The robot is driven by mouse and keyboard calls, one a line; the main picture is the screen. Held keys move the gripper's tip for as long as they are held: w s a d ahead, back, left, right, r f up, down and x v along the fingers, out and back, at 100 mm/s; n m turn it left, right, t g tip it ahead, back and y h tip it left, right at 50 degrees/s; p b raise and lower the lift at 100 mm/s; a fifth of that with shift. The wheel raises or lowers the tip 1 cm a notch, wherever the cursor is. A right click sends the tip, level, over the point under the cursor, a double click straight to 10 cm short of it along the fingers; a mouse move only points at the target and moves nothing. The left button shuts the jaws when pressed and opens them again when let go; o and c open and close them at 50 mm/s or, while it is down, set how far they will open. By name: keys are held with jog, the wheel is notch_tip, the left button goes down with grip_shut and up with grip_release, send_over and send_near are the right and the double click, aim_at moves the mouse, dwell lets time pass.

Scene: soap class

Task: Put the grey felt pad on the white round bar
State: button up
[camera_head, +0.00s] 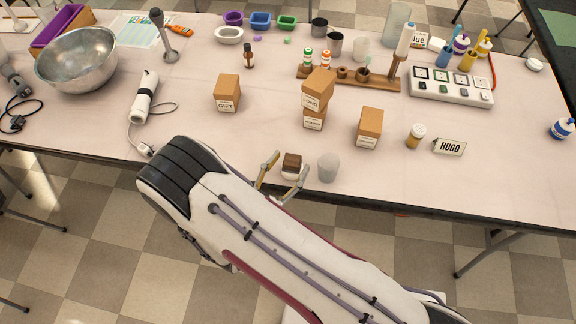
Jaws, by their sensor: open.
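A pale, whitish-grey round piece (328,168) stands near the front edge of the table and may be the white round bar. I cannot make out a grey felt pad for certain. My gripper (290,162) is open just left of the round piece. Its two fingers stand apart on either side of a brown block (292,162) with a white part under it. I cannot tell whether the fingers touch the block. My arm hides part of the table's front edge.
Cardboard boxes (228,92) stand behind my gripper, one on top of another in the middle. A small jar (416,136) and a HUGO sign (450,147) are at right. A white handheld tool (145,97) with a cable and a metal bowl (77,58) are at left.

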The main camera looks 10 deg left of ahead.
jog(key=shift+r, duration=0.15)
jog(key=v, duration=1.2)
dwell(1.0)
